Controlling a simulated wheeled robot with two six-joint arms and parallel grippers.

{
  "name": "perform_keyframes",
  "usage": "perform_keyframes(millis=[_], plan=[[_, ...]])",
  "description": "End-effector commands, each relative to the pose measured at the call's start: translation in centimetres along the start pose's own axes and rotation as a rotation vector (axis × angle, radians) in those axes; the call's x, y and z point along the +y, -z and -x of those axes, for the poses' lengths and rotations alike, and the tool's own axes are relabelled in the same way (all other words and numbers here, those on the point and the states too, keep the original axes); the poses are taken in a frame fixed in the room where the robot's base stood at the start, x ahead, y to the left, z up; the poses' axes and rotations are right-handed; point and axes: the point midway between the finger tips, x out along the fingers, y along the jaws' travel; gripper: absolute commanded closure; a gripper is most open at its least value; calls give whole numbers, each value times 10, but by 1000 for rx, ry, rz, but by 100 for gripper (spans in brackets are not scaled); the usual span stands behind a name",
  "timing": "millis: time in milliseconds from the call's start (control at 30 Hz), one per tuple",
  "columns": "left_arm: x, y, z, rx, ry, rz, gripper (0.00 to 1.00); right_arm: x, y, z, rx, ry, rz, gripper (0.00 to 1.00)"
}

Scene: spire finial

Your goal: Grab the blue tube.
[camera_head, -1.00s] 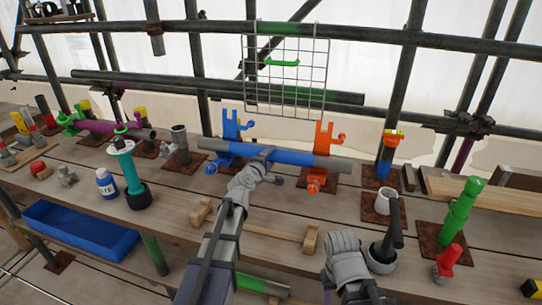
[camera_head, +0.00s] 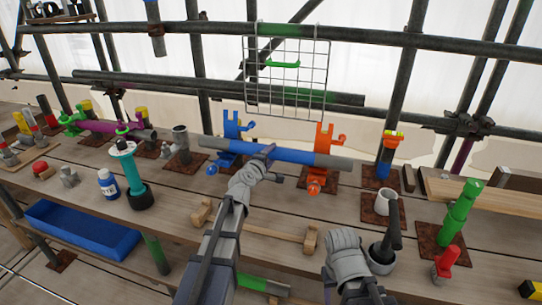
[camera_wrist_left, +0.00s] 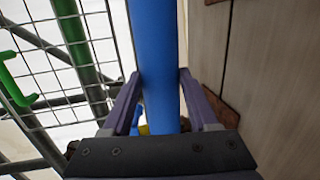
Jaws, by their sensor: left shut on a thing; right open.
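The blue tube (camera_head: 290,156) has a blue middle and grey ends. It lies across a blue clamp (camera_head: 231,130) at its left and an orange clamp (camera_head: 322,140) at its right, above the workbench. My left gripper (camera_head: 267,154) is shut on the blue middle between the two clamps. In the left wrist view the blue tube (camera_wrist_left: 155,50) runs between the two fingers of the left gripper (camera_wrist_left: 158,88). My right gripper (camera_head: 346,242) is open over the front of the bench, apart from the tube; its fingertips are hard to make out.
A wire grid (camera_head: 286,80) hangs behind the tube. A mallet (camera_head: 308,238) lies between my arms. A dark cup with a brush-like handle (camera_head: 381,258) stands right of my right gripper. A teal post (camera_head: 127,170), a white bottle (camera_head: 107,184) and a blue tray (camera_head: 80,232) are left.

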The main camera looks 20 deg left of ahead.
Motion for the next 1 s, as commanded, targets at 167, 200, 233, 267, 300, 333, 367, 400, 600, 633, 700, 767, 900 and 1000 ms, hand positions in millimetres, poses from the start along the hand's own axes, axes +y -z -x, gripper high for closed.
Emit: perform_keyframes(millis=[167,200,233,267,300,333,367,400,600,633,700,767,900,1000], plan=[[27,0,4,3,-3,2,100,2,-2,26,0,0,0,50],[32,0,6,3,-3,2,100,3,-2,32,0,0,0,50],[36,0,6,3,-3,2,100,4,-2,36,0,0,0,50],[40,0,7,3,-3,2,100,4,-2,40,0,0,-1,50],[46,0,8,3,-3,2,100,4,-3,46,0,0,-1,50],[50,0,9,2,-3,2,100,5,-3,50,0,0,-1,50],[55,0,10,2,-3,2,100,5,-3,55,0,0,-1,50],[60,0,11,2,-3,2,100,6,-4,60,0,0,-1,50],[81,-1,16,2,-2,1,100,8,-5,81,0,0,-1,50],[83,-1,16,2,-2,1,100,8,-5,83,0,0,-1,50],[85,-1,17,2,-2,1,100,8,-5,86,0,0,-1,50],[86,-1,17,2,-2,1,100,8,-5,87,0,0,-1,50],[86,-1,17,2,-2,1,100,8,-5,86,0,0,-1,50],[84,-1,17,2,-2,1,100,8,-5,85,0,0,-1,50]])
